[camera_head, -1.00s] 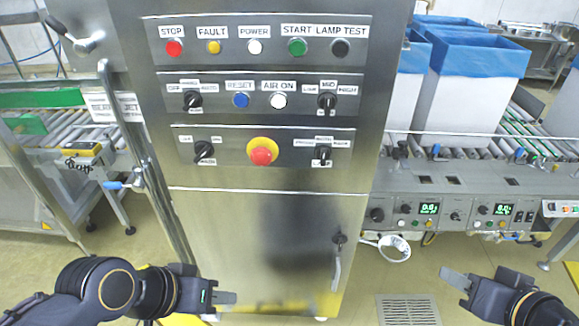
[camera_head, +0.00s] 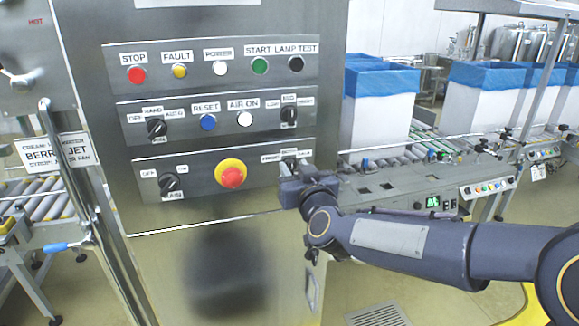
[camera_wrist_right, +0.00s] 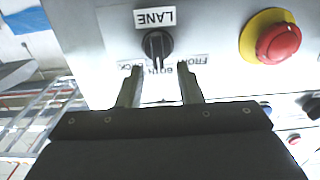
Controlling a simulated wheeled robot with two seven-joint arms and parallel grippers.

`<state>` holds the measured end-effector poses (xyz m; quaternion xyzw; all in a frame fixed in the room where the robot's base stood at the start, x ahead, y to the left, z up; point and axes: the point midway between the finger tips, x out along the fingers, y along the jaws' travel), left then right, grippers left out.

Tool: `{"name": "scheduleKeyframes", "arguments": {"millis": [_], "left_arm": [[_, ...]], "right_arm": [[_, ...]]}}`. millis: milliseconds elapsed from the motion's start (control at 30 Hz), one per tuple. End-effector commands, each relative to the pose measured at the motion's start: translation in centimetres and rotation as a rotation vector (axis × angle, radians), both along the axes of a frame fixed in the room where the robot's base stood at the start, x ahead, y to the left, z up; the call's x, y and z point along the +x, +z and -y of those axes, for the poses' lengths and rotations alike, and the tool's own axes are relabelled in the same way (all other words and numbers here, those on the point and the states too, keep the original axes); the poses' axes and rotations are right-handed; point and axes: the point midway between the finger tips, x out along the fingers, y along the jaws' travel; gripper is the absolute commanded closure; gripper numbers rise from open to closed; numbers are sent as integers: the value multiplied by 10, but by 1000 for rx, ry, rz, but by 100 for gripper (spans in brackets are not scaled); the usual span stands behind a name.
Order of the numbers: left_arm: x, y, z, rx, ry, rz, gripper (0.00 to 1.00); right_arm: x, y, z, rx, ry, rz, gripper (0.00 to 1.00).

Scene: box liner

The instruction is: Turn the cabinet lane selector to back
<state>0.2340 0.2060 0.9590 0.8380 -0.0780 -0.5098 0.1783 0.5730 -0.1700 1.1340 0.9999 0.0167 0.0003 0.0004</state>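The lane selector (camera_wrist_right: 158,46) is a black rotary knob on the cabinet's lower panel (camera_head: 205,185). In the wrist view it appears upside down, with a LANE label and FRONT, BOTH and BACK position labels. Its grip stands roughly in line with BOTH. My right gripper (camera_wrist_right: 160,72) is open, its two fingers apart on either side of the knob's line, tips close to the knob. I cannot tell whether they touch it. In the head view my right gripper (camera_head: 290,170) is at the panel's right end and hides the knob. My left gripper is out of view.
A red emergency button on a yellow base (camera_head: 231,174) and another black selector (camera_head: 170,185) share the panel. More buttons and selectors sit above. A vertical rail (camera_head: 75,185) stands left of the cabinet. Conveyors with blue-lined boxes (camera_head: 380,110) stand at right.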

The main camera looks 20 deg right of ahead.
Motion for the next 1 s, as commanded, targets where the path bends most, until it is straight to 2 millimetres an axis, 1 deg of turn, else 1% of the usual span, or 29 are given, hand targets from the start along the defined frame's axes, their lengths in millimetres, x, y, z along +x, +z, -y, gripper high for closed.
{"name": "scheduleKeyframes", "arguments": {"millis": [33,100,200,467,567,733,1000], "left_arm": [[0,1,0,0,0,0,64],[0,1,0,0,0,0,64],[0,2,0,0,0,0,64],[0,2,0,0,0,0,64],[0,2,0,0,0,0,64],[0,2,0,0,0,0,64],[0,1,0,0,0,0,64]], "right_arm": [[7,0,0,0,-1,-1,67],[14,0,0,0,0,-2,67],[20,0,-1,0,1,-2,67],[21,0,-1,0,1,-1,67],[21,0,-1,0,1,-1,78],[21,-1,-1,0,1,-3,100],[21,-4,-1,2,3,-10,100]]}}
